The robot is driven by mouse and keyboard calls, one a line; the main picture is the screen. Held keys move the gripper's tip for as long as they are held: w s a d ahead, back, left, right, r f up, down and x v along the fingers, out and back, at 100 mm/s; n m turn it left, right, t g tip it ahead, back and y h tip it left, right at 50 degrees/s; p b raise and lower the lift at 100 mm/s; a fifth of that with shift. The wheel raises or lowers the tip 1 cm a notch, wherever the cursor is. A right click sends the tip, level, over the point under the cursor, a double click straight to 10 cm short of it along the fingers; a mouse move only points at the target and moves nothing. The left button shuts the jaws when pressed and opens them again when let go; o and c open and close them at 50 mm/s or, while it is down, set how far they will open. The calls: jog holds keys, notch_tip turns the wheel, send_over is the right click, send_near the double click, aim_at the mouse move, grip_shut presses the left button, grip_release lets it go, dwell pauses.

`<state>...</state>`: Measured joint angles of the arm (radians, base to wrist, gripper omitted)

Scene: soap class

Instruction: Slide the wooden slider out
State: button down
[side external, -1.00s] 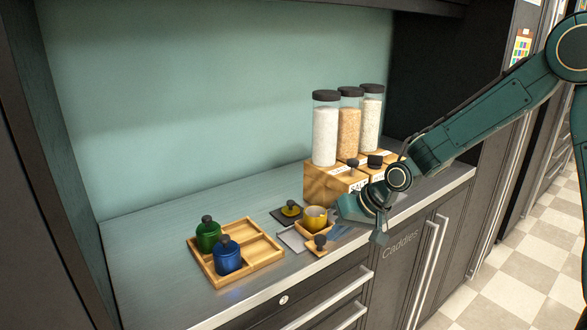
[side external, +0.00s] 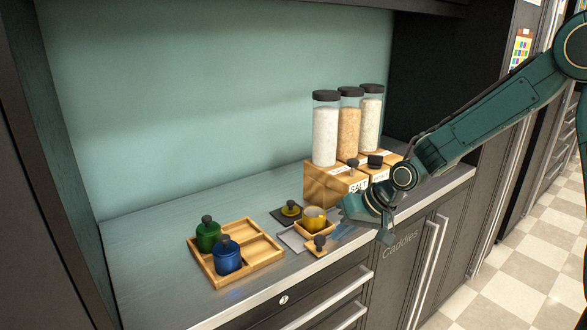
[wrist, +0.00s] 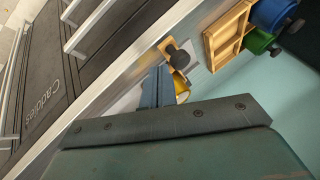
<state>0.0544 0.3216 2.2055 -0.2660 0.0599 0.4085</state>
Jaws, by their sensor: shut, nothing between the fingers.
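The wooden slider (side external: 314,251) is a small wooden piece with a dark round knob (side external: 319,242). It sits at the counter's front, just before the small wooden holder with the yellow cup (side external: 314,217). In the wrist view the slider (wrist: 166,45) and knob lie just beyond my fingertips. My gripper (side external: 337,237) is shut and empty, to the right of the knob, with its blue-grey fingers pointing towards it. It also shows in the wrist view (wrist: 158,70), where the fingers partly hide the yellow cup (wrist: 181,88). I cannot tell whether the fingertips touch the slider.
A wooden tray (side external: 262,247) with green (side external: 208,235) and blue (side external: 228,256) lidded jars stands to the left. Three tall jars on wooden dispenser blocks (side external: 322,184) stand behind my gripper. The counter's back left is clear.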

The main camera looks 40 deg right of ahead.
jog(key=d+v, duration=0.2)
jog(key=v, duration=0.9)
jog(key=shift+s+f, duration=0.2)
jog(key=shift+d+r, duration=0.1)
jog(key=shift+d, duration=0.1)
jog(key=shift+v, duration=1.9)
jog(key=shift+s, duration=0.1)
jog(key=shift+a+v, duration=0.2)
jog(key=shift+v, duration=0.75)
jog(key=shift+a+v, duration=0.15)
jog(key=shift+v, duration=0.75)
jog(key=shift+a+v, duration=0.2)
jog(key=shift+v, duration=0.75)
jog(key=shift+r, duration=0.2)
